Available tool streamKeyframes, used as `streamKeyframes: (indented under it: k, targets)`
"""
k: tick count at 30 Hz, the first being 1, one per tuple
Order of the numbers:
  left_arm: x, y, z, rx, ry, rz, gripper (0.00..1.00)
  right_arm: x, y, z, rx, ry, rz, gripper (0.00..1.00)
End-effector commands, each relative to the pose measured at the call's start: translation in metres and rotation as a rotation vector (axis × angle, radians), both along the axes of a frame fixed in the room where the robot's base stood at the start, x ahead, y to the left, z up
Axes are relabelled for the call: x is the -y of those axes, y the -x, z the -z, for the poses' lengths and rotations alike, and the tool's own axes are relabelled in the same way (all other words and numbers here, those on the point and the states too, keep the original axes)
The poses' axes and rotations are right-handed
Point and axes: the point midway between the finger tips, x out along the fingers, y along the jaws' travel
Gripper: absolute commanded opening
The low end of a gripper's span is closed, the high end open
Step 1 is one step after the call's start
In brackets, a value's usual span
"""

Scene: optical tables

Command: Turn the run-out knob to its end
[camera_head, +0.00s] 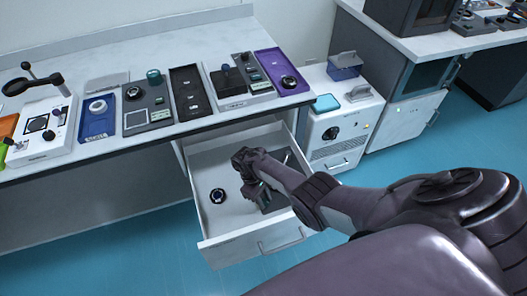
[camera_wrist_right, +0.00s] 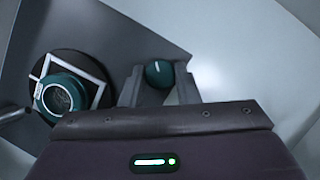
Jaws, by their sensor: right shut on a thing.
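In the right wrist view, a teal round knob (camera_wrist_right: 159,72) with a white line on top sits between the two fingers of my right gripper (camera_wrist_right: 160,82). The gripper is shut on it. The knob stands at the edge of a dark grey panel (camera_wrist_right: 115,35). In the head view, my right gripper (camera_head: 254,184) reaches down into an open drawer (camera_head: 228,246), over a dark unit (camera_head: 277,202). The knob is hidden there by the gripper and arm. My left gripper is not in view.
Beside the knob, a teal ring-shaped part (camera_wrist_right: 62,96) sits on a black disc with a white square outline. A small round dark part (camera_head: 217,195) lies at the drawer's left. The bench (camera_head: 150,142) above holds several instruments. A white cabinet unit (camera_head: 338,122) stands right of the drawer.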

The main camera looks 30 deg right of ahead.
Motion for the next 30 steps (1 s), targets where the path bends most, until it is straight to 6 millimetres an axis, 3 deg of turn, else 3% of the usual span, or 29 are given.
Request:
streamKeyframes:
  k: [18,30]
  targets:
    - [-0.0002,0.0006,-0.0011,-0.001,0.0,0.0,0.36,0.003,-0.0006,-0.0006,0.0,-0.001,0.553,0.06]
    - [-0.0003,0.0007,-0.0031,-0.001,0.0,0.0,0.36,0.0044,-0.0004,-0.0004,0.001,0.0,0.739,0.06]
